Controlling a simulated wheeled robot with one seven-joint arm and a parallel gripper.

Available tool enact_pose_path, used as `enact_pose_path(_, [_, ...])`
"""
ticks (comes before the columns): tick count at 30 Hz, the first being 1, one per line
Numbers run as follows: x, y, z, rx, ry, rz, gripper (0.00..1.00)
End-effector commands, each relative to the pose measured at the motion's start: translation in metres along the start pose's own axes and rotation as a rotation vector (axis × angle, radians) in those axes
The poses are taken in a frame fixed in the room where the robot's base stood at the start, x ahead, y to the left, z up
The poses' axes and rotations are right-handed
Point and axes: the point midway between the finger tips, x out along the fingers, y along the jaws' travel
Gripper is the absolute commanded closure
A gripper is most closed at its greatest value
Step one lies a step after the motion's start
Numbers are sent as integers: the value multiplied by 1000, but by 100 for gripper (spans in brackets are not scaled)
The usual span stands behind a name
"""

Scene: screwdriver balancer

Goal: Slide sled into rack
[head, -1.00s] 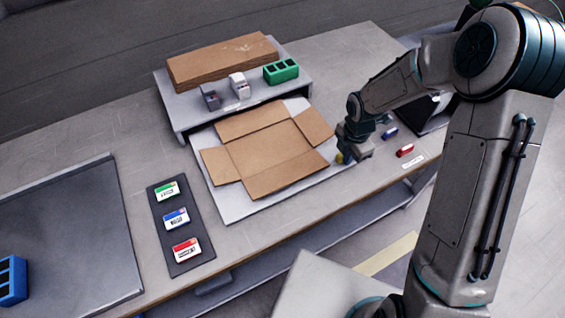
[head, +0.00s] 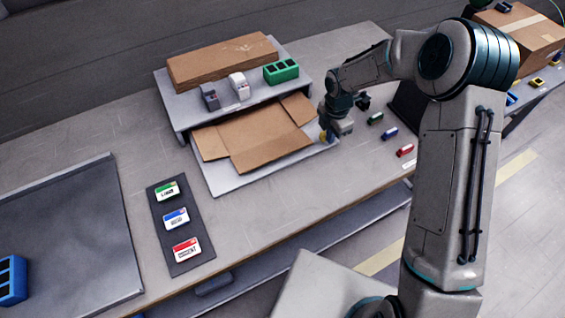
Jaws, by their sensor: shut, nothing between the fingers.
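The sled (head: 221,184) is a flat light-grey board with an opened-out cardboard box (head: 268,150) on it. Its back part is under the top of the rack (head: 180,103), a grey raised shelf, and its front part sticks out toward the table's front.
A dark strip with three labelled cards (head: 175,218) lies left of the sled. Small green, blue and red items (head: 405,151) lie on the right.

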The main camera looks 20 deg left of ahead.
Motion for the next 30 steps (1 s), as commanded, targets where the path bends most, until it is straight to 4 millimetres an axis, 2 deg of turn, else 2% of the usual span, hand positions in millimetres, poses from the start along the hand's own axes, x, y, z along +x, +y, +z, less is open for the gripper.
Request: enact_pose_path(30, [0, 94, 0, 0, 0, 3, 100])
